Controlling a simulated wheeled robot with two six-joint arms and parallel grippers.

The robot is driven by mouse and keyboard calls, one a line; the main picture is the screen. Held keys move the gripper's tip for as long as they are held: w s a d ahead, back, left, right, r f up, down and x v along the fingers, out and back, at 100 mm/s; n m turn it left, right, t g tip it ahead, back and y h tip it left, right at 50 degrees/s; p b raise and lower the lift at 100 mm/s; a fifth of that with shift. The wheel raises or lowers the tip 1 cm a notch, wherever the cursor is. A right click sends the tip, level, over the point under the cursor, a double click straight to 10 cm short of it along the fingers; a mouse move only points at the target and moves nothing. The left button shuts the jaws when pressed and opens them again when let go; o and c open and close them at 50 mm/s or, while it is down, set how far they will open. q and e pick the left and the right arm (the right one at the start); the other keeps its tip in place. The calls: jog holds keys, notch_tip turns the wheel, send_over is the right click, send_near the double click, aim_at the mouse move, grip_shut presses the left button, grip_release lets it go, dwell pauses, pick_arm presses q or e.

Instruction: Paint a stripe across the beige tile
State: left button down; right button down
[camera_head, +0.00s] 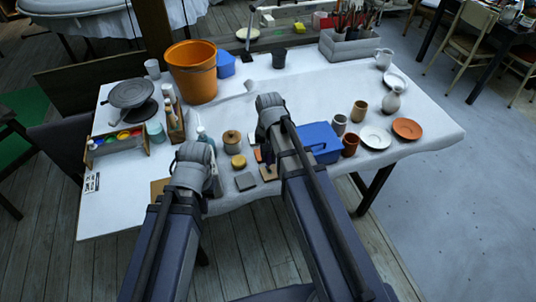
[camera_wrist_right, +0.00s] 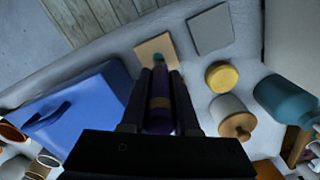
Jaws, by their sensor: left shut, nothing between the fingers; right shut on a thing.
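The beige tile (camera_wrist_right: 154,48) lies flat on the white-covered table; in the head view it (camera_head: 268,173) shows beside my right arm. My right gripper (camera_wrist_right: 160,76) is shut on a purple-handled brush (camera_wrist_right: 160,110), which points at the tile. A teal patch at the brush's tip overlaps the tile; I cannot tell whether this is only the wet tip, or whether it touches. My left gripper (camera_head: 213,182) is shut and empty near the table's front edge, left of the tiles; its fingertips are mostly hidden by my arm.
A grey tile (camera_wrist_right: 210,30) lies beside the beige one. A yellow round piece (camera_wrist_right: 222,77), a wooden-lidded pot (camera_head: 231,139) and a blue box (camera_head: 320,142) stand close by. Cups and plates are at the right, paint pots (camera_head: 124,136) at the left.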

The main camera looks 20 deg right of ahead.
jog(key=shift+s+d, duration=0.15)
jog(key=shift+s, duration=1.5)
jog(key=shift+r, duration=0.1)
notch_tip(320, 180, up, 4)
jog(key=p, duration=0.4)
jog(key=shift+r, duration=0.2)
